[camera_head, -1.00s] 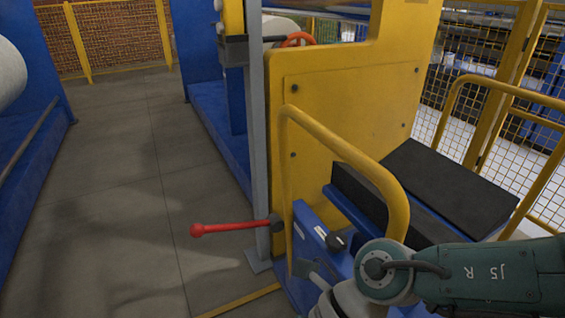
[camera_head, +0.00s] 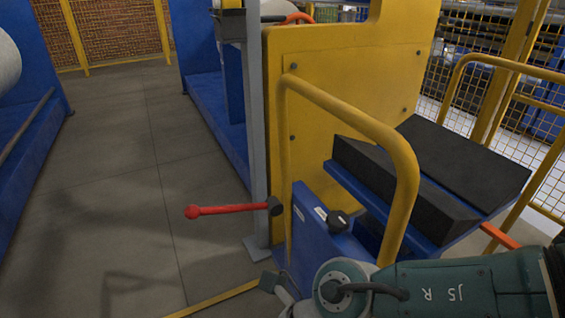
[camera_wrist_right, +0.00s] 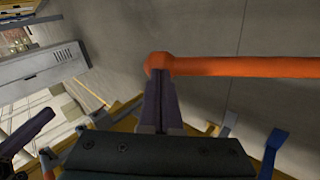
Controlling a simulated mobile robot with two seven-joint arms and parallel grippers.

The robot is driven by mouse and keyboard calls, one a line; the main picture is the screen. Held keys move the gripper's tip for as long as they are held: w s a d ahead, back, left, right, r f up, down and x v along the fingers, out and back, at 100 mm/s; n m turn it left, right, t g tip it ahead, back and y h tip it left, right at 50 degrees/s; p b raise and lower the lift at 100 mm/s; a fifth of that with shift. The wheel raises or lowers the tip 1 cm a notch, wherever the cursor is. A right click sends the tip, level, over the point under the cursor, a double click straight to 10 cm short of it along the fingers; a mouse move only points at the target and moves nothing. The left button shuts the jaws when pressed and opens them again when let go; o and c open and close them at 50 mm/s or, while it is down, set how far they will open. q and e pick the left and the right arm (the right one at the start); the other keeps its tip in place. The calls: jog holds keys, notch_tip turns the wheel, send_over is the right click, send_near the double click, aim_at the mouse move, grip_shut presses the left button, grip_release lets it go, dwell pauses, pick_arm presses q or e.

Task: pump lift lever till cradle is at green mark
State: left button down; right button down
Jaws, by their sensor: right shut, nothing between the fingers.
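The cradle, two black sloped pads (camera_head: 455,165) on a blue support (camera_head: 425,245), stands beside the yellow machine panel (camera_head: 350,90). I cannot make out a green mark. An orange bar (camera_head: 497,236) shows below the cradle's right end, partly hidden by my right arm. In the right wrist view an orange bar (camera_wrist_right: 240,67) runs in from the right, its rounded end at my right gripper's fingertips (camera_wrist_right: 160,75). The fingers are shut with nothing between them. Whether they touch the bar I cannot tell. A red lever (camera_head: 230,209) sticks out left of the panel. My left gripper is not in view.
A yellow hoop rail (camera_head: 400,170) rises in front of the cradle, close to my right arm. A grey post (camera_head: 257,150) stands left of the panel. Yellow mesh fencing (camera_head: 475,85) is at the right. The floor (camera_head: 115,190) at the left is clear.

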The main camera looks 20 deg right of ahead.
jog(key=f+b, duration=0.1)
jog(key=a+f+b, duration=0.1)
jog(key=f, duration=0.1)
jog(key=a+f+b, duration=0.1)
jog(key=shift+s+f, duration=0.1)
jog(key=shift+f, duration=0.2)
jog(key=shift+a+f, duration=0.1)
notch_tip(320, 180, down, 6)
jog(key=a+b, duration=0.1)
jog(key=b, duration=0.5)
jog(key=d+r+p, duration=0.4)
jog(key=r+p, duration=0.4)
jog(key=r, duration=0.1)
jog(key=d+r+p, duration=0.4)
jog(key=r+p, duration=0.4)
jog(key=p, duration=0.1)
jog(key=shift+r+p, duration=0.3)
jog(key=shift+r, duration=0.05)
